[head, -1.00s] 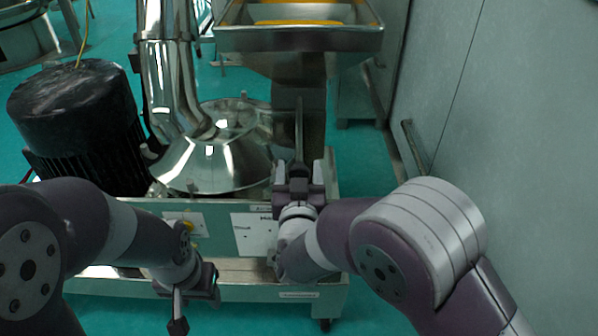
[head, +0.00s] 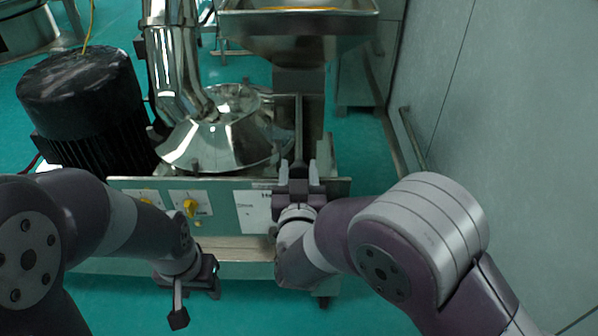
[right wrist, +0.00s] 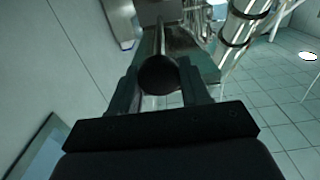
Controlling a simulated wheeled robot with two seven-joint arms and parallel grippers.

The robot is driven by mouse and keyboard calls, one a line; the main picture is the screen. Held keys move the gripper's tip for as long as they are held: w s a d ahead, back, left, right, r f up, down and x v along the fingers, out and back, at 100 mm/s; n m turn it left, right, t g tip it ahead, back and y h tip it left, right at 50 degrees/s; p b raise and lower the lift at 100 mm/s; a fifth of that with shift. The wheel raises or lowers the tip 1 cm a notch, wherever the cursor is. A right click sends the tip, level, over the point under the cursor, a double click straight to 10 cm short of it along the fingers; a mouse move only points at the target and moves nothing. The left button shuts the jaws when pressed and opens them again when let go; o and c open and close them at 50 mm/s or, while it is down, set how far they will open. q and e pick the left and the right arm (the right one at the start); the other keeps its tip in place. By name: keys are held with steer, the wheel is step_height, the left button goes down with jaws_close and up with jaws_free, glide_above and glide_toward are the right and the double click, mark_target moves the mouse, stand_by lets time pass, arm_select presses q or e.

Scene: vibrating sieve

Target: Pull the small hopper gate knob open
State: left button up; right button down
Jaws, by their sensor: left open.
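The small hopper gate knob is a dark round ball (right wrist: 158,75) in the right wrist view. It sits between the two fingers of my right gripper (right wrist: 160,88), which appear to touch its sides. In the head view the right gripper (head: 298,174) is at the front of the machine, below the hopper (head: 298,48). A thin upright metal plate or rod (head: 298,125) stands just beyond its fingers. The knob itself is hard to make out there, hidden by the gripper. My left gripper (head: 190,290) hangs low at the front, open and empty, away from the knob.
A control panel (head: 225,212) with yellow switches lies between my arms. A shiny metal cone (head: 222,135) and a black motor (head: 85,105) stand to the left. A grey wall (head: 510,110) with a rail (head: 413,140) is at the right. Green floor is clear in front.

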steer(key=c, duration=0.6)
jaws_free()
steer(key=shift+f, duration=0.1)
steer(key=shift+c, duration=0.2)
steer(key=shift+o, duration=0.2)
steer(key=shift+s, duration=0.15)
steer(key=s+p, duration=0.1)
steer(key=s, duration=1.1)
steer(key=shift+s, duration=0.4)
